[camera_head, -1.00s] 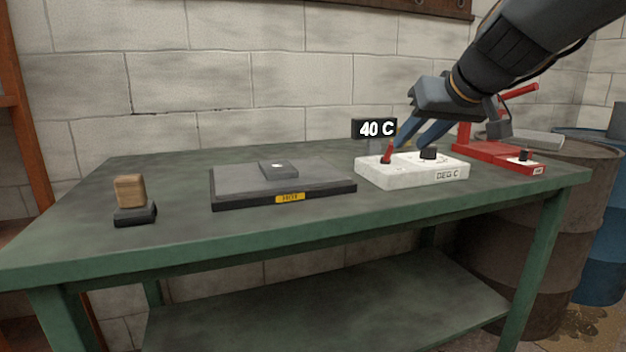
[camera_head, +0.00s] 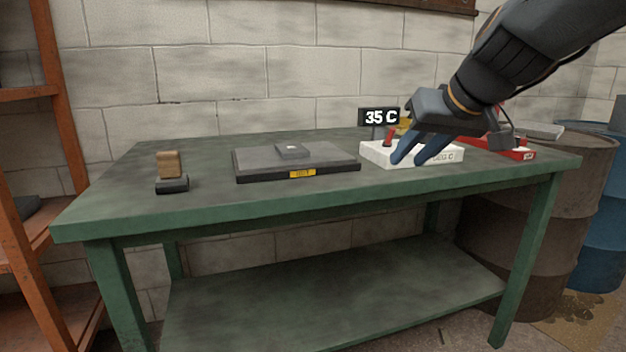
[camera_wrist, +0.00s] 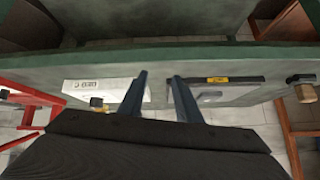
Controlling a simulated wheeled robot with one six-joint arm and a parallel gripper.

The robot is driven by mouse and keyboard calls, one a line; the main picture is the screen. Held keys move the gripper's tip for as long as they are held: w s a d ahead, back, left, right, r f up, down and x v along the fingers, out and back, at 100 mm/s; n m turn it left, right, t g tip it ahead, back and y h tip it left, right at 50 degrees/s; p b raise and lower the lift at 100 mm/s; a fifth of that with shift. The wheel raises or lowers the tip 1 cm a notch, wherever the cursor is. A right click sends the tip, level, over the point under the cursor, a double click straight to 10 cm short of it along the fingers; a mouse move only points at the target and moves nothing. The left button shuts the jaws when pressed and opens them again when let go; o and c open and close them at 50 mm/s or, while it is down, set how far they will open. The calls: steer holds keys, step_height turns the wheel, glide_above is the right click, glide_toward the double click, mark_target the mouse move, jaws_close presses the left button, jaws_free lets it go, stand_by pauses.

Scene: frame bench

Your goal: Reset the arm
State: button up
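My gripper (camera_head: 408,163) is open and empty, with its two blue fingers apart. In the head view the fingers overlap the front of the white control box (camera_head: 375,153), hiding part of its "DEG C" label. The box has a red lever (camera_head: 389,136), and the display (camera_head: 380,117) reads 35 C. In the wrist view my gripper (camera_wrist: 158,76) shows a clear gap between its fingers, with the white control box (camera_wrist: 88,86) to the left.
A dark hot plate (camera_head: 255,172) with a yellow label bears a grey block (camera_head: 292,151). A red fixture (camera_head: 510,148) is at the right. The green bench (camera_head: 215,210) is clear along its front.

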steer(key=s+a+f+n+g+h, duration=0.1)
steer(key=s+a+f+g, duration=0.35)
steer(key=s+f, duration=0.65)
steer(key=s+a+f+n+g+h, duration=0.1)
steer(key=s+a+f+g, duration=0.35)
steer(key=s+f, duration=0.65)
steer(key=s+d+r+m+p, duration=0.1)
steer(key=d+r+p, duration=0.4)
steer(key=p, duration=0.5)
steer(key=s+d+r+m+p, duration=0.1)
steer(key=d+r+m+p, duration=0.1)
steer(key=d+r+p, duration=0.3)
step_height(320, 180, up, 3)
steer(key=p, duration=0.5)
steer(key=shift+m+t+h, duration=0.3)
